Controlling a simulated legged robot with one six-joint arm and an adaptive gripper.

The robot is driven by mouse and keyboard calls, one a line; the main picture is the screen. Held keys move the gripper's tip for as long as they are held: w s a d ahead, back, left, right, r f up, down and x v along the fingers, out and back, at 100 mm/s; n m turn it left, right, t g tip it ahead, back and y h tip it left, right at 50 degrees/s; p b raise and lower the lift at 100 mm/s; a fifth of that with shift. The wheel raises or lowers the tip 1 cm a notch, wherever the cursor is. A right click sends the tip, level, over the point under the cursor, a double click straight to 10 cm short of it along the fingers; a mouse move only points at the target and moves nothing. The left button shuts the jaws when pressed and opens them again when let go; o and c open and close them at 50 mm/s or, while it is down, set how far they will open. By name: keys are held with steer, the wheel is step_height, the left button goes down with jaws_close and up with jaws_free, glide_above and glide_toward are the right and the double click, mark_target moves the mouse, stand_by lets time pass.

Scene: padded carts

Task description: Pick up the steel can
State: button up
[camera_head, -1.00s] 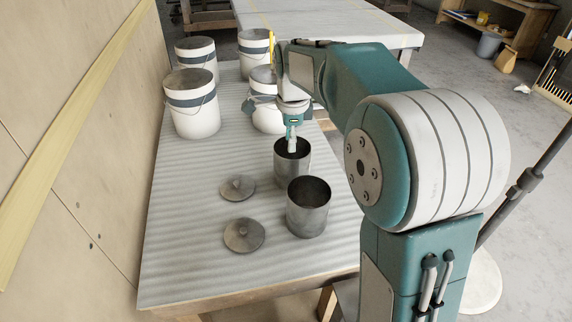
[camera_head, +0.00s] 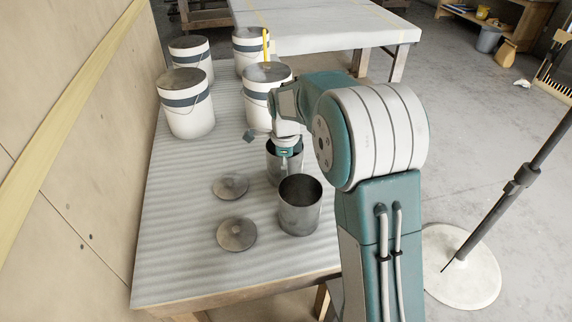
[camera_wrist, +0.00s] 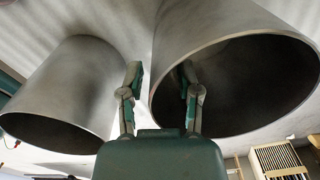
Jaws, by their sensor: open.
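Two open, unlidded steel cans stand upright on the ridged table. The rear steel can (camera_head: 273,170) is under my gripper (camera_head: 287,168); the front steel can (camera_head: 299,213) stands close to it. In the wrist view, one steel can (camera_wrist: 215,22) is large at the right and the other can (camera_wrist: 68,85) is at the left. My gripper (camera_wrist: 161,67) is open there, with one finger in front of the right can's mouth and the other in the gap between the cans. The right can's wall lies between the fingers. Contact cannot be told.
Two round lids, the upper lid (camera_head: 231,186) and the lower lid (camera_head: 237,234), lie left of the cans. Several white buckets (camera_head: 188,118) stand at the table's far end. A wooden wall (camera_head: 75,180) borders the left. The table's (camera_head: 180,260) front left is clear.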

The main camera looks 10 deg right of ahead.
steer(key=shift+a+f, duration=0.15)
steer(key=shift+f, duration=0.4)
steer(key=shift+a, duration=0.45)
steer(key=c, duration=0.5)
jaws_close()
steer(key=shift+d, duration=0.3)
steer(key=shift+r, duration=0.1)
